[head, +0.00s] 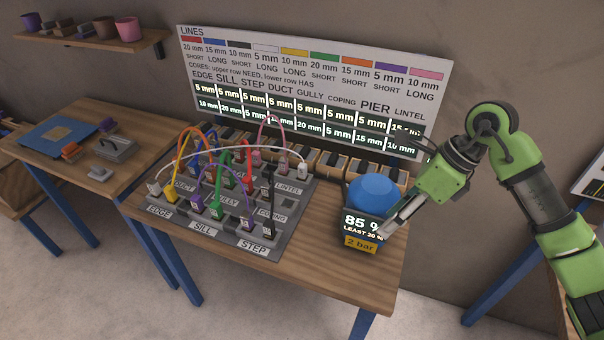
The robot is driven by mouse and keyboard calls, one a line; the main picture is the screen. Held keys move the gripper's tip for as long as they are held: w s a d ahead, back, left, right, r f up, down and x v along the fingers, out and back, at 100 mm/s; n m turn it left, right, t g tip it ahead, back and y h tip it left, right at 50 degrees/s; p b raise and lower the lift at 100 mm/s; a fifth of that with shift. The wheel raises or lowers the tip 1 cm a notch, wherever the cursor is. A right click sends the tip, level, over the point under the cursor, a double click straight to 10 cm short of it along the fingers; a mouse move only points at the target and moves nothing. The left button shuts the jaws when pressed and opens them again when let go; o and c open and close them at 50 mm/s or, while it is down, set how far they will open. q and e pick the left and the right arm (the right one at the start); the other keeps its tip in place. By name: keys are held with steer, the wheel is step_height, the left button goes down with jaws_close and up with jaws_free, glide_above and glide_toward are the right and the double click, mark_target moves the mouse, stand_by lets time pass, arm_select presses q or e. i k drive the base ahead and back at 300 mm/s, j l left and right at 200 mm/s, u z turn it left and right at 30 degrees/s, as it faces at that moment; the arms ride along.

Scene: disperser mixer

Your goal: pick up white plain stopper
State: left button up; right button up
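Two white plugs stand in the grey socket board (270,245): one at its left edge (153,188) and one at its upper right (303,170). A thin white cord arches between them. I cannot tell which of them, if either, is the white plain stopper. My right gripper (384,232) points down and left, at the right side of the blue dome (373,191) and its display box (362,222), well right of the board. Its fingertips are small and partly merge with the box, so its opening is unclear. My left gripper is not in view.
Several coloured corded plugs crowd the board. Behind it runs a wooden rack (330,160) below the sign panel (310,80). A left table (60,112) holds a blue mat (57,134), a grey tray (118,150) and small blocks. The wooden table's front strip (310,275) is clear.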

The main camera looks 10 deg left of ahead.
mark_target(302, 167)
steer(key=i+j, duration=1.2)
